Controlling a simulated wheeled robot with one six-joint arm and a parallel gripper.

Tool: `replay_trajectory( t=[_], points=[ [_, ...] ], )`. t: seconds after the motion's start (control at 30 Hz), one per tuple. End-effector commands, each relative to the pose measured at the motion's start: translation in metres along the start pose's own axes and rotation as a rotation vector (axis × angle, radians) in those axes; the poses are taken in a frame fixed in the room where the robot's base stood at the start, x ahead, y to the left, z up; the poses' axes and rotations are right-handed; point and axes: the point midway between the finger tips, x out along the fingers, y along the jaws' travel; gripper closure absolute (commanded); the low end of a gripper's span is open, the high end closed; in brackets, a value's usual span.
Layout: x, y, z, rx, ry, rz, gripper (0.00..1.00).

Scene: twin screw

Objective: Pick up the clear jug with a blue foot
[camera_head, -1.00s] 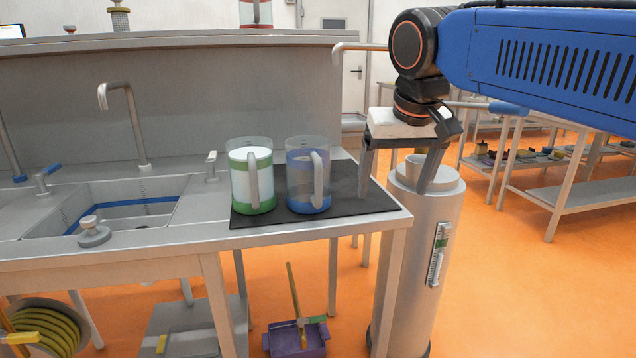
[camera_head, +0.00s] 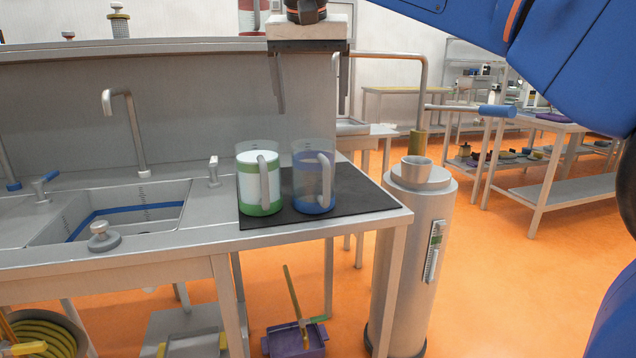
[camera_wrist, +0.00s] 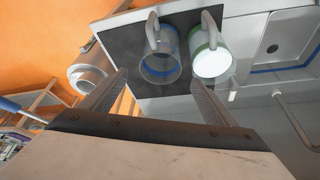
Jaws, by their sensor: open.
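The clear jug with a blue foot (camera_head: 311,180) stands upright on a black mat (camera_head: 350,196) at the right end of the steel counter, its grey handle facing the front. In the wrist view the same jug (camera_wrist: 158,66) shows from above, and it looks empty. My gripper (camera_head: 312,104) is open and empty, fingers pointing down, above the jugs in the head view. In the wrist view my two fingers (camera_wrist: 166,84) are spread wide, with the blue-footed jug beyond them and nothing between them.
A green-footed jug with white contents (camera_head: 258,180) stands close left of the blue one. A sink (camera_head: 125,212) with a tall tap lies farther left. A grey cylinder with a cup on top (camera_head: 413,250) stands right of the counter. A raised shelf (camera_head: 180,45) runs behind.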

Motion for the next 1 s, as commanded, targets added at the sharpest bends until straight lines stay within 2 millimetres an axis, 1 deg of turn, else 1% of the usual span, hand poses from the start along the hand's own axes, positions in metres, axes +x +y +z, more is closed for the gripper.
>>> replay_trajectory(
  t=[0.1,0.4,0.5,0.6,0.77,0.83,1.0],
  points=[
    [0.022,0.001,0.0,0.001,-0.003,0.003,0.19],
    [0.075,0.001,0.001,0.0,-0.002,0.002,0.19],
    [0.089,0.001,0.001,0.0,-0.002,0.002,0.19],
    [0.099,0.001,0.001,0.0,-0.002,0.001,0.19],
    [0.106,0.0,0.001,0.0,-0.001,0.0,0.19],
    [0.112,0.0,0.001,-0.001,-0.002,0.001,0.19],
    [0.136,-0.002,0.004,-0.001,-0.002,0.002,0.19]
  ],
)
